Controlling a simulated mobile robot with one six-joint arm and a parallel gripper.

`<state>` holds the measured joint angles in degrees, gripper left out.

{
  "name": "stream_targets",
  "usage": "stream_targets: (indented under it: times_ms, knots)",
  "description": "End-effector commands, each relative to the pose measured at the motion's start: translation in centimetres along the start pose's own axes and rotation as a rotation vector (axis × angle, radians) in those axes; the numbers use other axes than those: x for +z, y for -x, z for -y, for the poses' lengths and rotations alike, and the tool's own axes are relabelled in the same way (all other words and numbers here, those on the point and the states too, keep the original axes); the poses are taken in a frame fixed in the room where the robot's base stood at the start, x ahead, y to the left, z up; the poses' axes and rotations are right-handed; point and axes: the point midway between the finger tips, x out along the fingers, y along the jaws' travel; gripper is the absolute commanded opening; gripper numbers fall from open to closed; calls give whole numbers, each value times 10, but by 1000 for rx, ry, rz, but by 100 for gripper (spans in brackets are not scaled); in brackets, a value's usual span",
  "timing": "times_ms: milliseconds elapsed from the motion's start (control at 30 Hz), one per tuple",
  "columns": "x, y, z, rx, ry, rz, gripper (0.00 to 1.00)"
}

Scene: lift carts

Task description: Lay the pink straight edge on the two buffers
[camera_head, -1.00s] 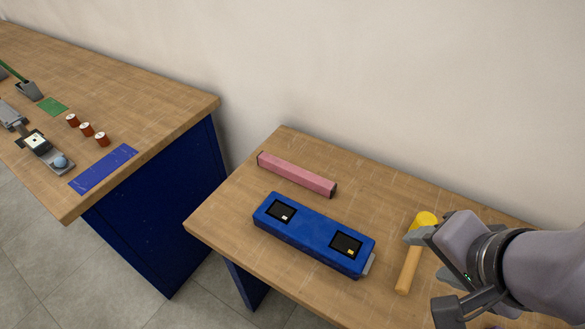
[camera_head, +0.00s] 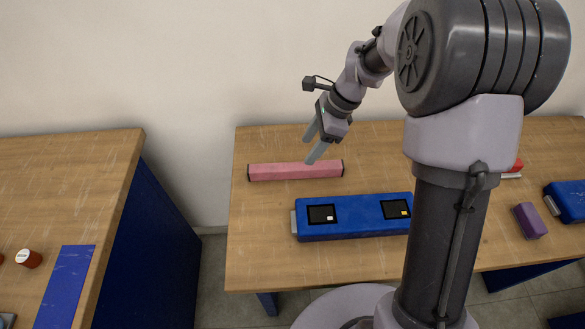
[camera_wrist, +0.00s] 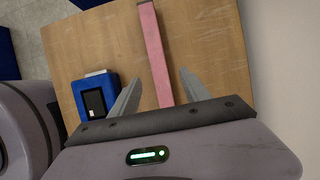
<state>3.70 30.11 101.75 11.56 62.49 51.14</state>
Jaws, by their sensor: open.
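The pink straight edge (camera_head: 295,171), a long square bar with dark ends, lies on the wooden table near the wall. In the wrist view the pink bar (camera_wrist: 154,48) runs between my spread fingers. My gripper (camera_head: 314,146) is open and empty, above the bar and pointing down; it also shows in the wrist view (camera_wrist: 160,74). In front of the bar is a long blue housing (camera_head: 350,228) with two dark square windows, a small white piece in one and a yellow piece in the other. I cannot tell whether these are the buffers. My arm covers the housing's right end.
A purple block (camera_head: 530,221), a second blue box (camera_head: 568,203) and a red thing (camera_head: 517,166) stand on the right. A separate bench (camera_head: 70,165) on the left holds a blue mat (camera_head: 66,285) and red spools (camera_head: 28,258). The table left of the housing is bare.

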Motion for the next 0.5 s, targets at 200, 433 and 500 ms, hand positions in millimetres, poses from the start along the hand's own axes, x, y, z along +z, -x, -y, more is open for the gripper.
stream_targets:
  times_ms: [200,433,500]
  knots:
    - [-1,-39,0,0,2,0,55]
    - [-1,-75,-3,2,2,0,55]
    - [-1,-88,-3,2,3,-1,55]
